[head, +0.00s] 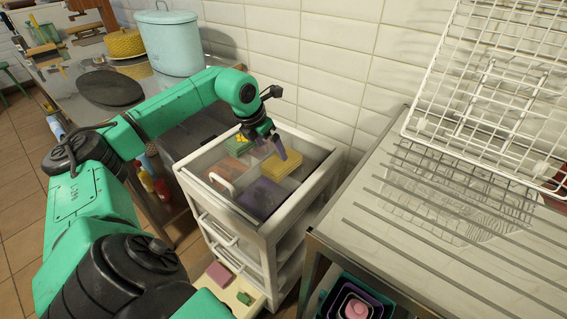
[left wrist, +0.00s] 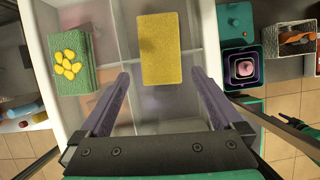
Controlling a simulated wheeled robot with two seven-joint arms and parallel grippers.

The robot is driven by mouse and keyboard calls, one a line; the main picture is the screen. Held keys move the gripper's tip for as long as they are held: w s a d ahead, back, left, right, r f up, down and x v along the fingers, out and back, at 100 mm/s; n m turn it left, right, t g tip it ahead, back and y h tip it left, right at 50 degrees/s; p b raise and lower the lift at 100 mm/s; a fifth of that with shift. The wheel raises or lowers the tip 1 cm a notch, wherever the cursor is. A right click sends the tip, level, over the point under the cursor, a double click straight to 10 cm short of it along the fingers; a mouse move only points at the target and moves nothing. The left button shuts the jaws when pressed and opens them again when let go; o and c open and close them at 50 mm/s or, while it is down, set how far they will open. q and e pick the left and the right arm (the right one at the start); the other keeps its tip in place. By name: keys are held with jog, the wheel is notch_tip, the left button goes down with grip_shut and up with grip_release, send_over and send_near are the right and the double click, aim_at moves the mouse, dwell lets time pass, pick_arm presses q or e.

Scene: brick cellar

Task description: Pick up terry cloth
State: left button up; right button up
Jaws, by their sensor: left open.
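A yellow, fuzzy-looking rectangular cloth (head: 284,168) lies on top of the white drawer cart (head: 262,232). It also shows in the left wrist view (left wrist: 160,40), just ahead of and between the finger tips. A folded green cloth with yellow shapes on it (left wrist: 72,62) lies to its left, and it shows in the head view too (head: 240,144). I cannot tell from its look alone which cloth is terry. My left gripper (head: 277,150) is open and empty above the cart top, with its purple fingers (left wrist: 158,74) apart.
Orange and purple items (head: 262,197) show through the cart's clear, divided top. A metal drainer counter (head: 400,235) with a white wire rack (head: 490,90) stands to the right. Nested square containers (head: 354,303) sit below it. A table with a pale blue pot (head: 168,42) is at left.

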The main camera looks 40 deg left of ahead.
aim_at(280, 161)
pick_arm(q)
jog(key=p+x, duration=0.1)
jog(key=x, duration=0.8)
jog(key=shift+w+f, duration=0.1)
jog(key=shift+w, duration=0.2)
jog(key=c, duration=0.9)
